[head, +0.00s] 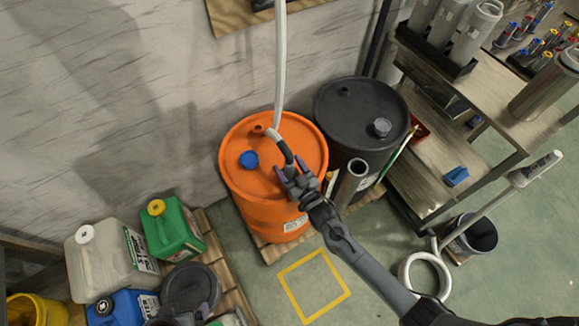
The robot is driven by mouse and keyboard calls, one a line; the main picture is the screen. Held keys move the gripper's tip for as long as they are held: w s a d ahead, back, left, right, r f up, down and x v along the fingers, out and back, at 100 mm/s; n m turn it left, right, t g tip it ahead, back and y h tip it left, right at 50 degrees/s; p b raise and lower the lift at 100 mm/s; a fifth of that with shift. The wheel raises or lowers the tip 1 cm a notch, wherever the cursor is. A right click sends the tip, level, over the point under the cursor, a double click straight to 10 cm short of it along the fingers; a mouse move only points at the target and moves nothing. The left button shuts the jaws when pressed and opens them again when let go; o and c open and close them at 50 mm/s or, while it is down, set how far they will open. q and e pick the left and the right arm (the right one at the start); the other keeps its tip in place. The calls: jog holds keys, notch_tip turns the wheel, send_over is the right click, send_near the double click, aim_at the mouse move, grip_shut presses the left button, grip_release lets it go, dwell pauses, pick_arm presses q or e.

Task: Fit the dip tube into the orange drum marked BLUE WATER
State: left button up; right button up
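The orange drum (247,190) stands upright in the middle, with a blue cap (248,159) and a small dark opening (258,130) on its top. Its white label (296,224) is too small to read. A long pale tube (280,60) runs from the top edge down to the drum's far rim, then bends into a black section (284,150). I take this for the dip tube. My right gripper (290,178) is over the drum's right side and appears shut on the black section. My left gripper (183,318) is mostly cut off at the bottom edge.
A black drum (350,100) stands right behind the orange one. A grey open-ended cylinder (350,185) stands in front of it. Shelves (480,90) fill the right. Jerrycans (175,228) stand at lower left. The floor by the yellow square (312,285) is clear.

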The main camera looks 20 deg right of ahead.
jog(key=shift+f, duration=0.15)
jog(key=shift+s, duration=0.15)
jog(key=s+d+p, duration=0.1)
jog(key=s, duration=0.9)
jog(key=shift+s+d+p, duration=0.25)
jog(key=shift+d+p, duration=0.05)
jog(key=shift+p, duration=0.05)
